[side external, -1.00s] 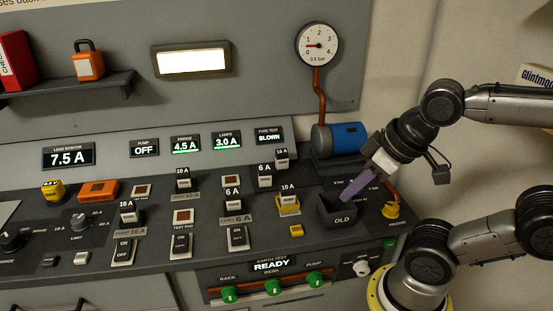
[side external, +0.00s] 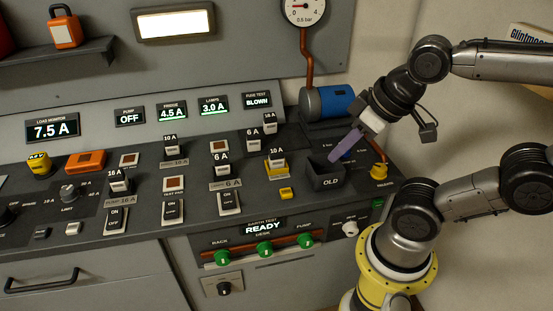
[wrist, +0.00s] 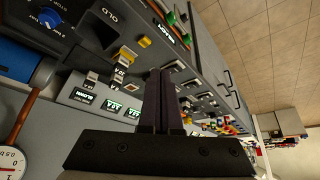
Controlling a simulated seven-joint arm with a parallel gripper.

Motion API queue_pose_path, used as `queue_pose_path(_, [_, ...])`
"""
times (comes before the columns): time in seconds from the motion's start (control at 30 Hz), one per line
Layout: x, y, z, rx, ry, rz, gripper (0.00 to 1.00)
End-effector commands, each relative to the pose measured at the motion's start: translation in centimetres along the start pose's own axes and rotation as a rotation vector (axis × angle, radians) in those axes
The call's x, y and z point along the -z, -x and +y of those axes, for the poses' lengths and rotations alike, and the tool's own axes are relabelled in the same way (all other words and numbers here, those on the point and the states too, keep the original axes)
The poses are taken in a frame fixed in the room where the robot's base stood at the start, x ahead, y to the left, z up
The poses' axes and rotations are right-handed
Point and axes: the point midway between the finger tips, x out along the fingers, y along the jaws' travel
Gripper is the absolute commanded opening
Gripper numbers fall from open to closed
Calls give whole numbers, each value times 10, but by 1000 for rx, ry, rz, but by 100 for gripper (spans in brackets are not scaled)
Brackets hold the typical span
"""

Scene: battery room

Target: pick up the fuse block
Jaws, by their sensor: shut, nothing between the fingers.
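Several small fuse blocks with light labelled fronts stand on the dark sloping desk. The yellow holder also shows in the wrist view (wrist: 126,56). My gripper (side external: 337,155) is above the OLD bin, tilted down to the left, apart from the blocks. Its two long dark fingers also show in the wrist view (wrist: 160,75), together and with nothing held.
A blue cylinder (side external: 329,102) with a copper pipe stands behind my gripper. A yellow fitting (side external: 379,171) is right of the OLD bin. Switches and test pads crowd the desk; green knobs (side external: 264,250) line the front panel.

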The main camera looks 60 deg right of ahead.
Motion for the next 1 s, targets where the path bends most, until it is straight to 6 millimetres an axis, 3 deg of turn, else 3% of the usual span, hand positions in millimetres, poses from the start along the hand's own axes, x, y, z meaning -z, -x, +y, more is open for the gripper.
queue_pose_path(0.37, [0,0,0,0,0,0,0])
queue_pose_path(0.83, [0,0,0,0,0,0,85])
queue_pose_path(1.0, [0,0,0,0,0,0,85])
